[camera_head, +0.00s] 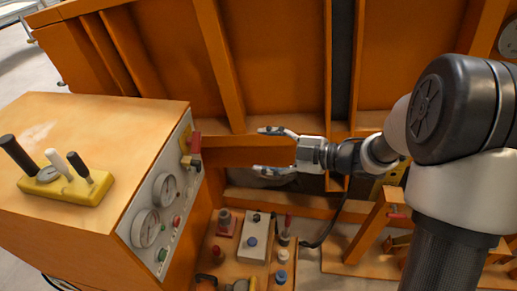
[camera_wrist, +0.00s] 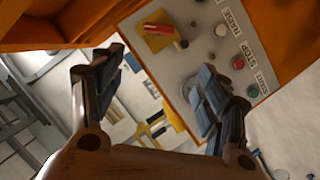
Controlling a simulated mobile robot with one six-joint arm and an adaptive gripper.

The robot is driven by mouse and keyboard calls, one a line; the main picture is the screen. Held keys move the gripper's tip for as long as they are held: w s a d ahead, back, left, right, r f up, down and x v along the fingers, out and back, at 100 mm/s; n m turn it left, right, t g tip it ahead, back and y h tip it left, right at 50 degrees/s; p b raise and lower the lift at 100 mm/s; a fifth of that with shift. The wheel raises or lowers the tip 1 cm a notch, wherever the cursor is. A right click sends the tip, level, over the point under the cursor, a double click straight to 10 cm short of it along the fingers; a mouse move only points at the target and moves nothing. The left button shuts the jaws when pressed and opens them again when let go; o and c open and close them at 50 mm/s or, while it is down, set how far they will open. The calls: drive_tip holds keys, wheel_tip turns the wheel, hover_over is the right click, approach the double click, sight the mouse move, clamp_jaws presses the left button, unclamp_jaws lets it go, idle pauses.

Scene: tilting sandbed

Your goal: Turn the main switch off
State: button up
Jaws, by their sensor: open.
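A yellow switch plate with a red handle (camera_head: 194,143) sits at the top far corner of the grey control panel (camera_head: 128,232) on the orange box. It looks like the main switch, but no label on it is readable. It also shows at the top of the wrist view, where the red handle (camera_wrist: 162,30) lies across the yellow plate. My gripper (camera_head: 264,150) is open and empty, to the right of the switch and apart from it, with its fingers pointing left. In the wrist view, the switch appears beyond and between my fingers (camera_wrist: 162,75).
The panel carries gauges (camera_head: 146,228) and buttons, including a red one (camera_wrist: 238,62) by a STOP label. A yellow lever block (camera_head: 66,188) sits on the orange box. Below stand several small controls (camera_head: 253,240). Orange walls (camera_head: 275,50) rise behind my gripper.

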drive_tip(key=v, duration=0.9)
